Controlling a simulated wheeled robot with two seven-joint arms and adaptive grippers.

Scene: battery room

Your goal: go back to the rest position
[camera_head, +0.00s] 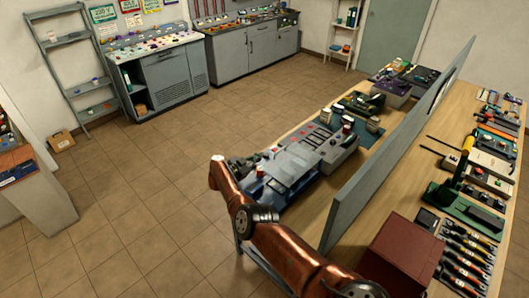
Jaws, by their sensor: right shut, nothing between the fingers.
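My copper-coloured right arm (285,252) reaches in from the bottom of the head view and bends at its far left end. My right gripper (254,163) is small and dark there, close to the left end of the grey machine (308,160). It is shut and empty. Its fingertips are hard to make out against the machine, and I cannot tell whether they touch it. My left gripper is not in view.
A wooden workbench (288,140) carries the machine, a grey upright divider (395,145), tools and a dark red box (402,256). Grey cabinets (178,78) and a shelf rack (75,70) line the back wall.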

